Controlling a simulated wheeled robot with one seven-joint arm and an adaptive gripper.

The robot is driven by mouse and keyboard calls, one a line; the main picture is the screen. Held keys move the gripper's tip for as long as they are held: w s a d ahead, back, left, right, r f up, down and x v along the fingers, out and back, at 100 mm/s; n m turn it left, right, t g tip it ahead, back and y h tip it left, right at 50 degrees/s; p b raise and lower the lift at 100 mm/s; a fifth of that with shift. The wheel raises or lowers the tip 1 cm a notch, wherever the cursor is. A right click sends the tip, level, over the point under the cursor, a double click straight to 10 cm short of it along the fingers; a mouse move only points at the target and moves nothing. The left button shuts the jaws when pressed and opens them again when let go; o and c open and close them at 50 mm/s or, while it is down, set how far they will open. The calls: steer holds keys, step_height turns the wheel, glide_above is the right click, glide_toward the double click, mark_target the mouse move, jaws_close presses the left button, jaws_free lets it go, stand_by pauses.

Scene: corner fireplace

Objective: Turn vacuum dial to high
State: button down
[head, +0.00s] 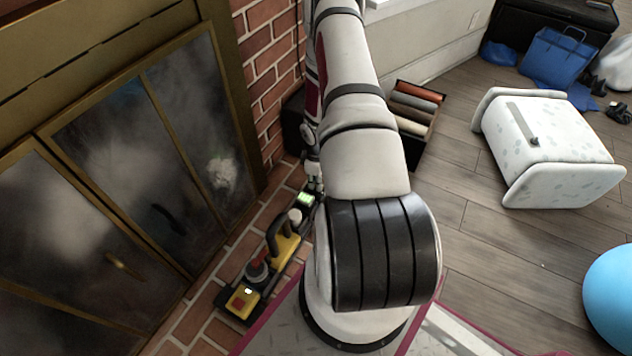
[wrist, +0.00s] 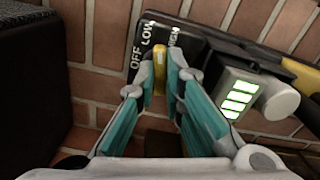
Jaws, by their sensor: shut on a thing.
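The vacuum (head: 285,248) is a yellow and black unit on the brick hearth, partly hidden by my arm in the head view. In the wrist view its black panel (wrist: 192,42) carries the labels OFF, LOW and HIGH. The dial (wrist: 159,74) shows as a narrow yellow piece below the labels. My gripper (wrist: 161,62) is shut on the dial, with a fingertip on either side of it. The dial's exact setting cannot be told, because the fingers cover much of it. In the head view the dial is hidden.
A glass-doored fireplace (head: 150,150) stands left of the vacuum, close to it. A green-lit battery display (wrist: 238,98) and a grey knob (wrist: 279,100) are right of my fingers. A white stool (head: 545,140) and blue ball (head: 612,300) lie right; wooden floor between is clear.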

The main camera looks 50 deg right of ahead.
steer(key=shift+m, duration=1.4)
steer(key=c, duration=1.7)
jaws_free()
step_height(320, 180, up, 12)
steer(key=shift+r, duration=0.1)
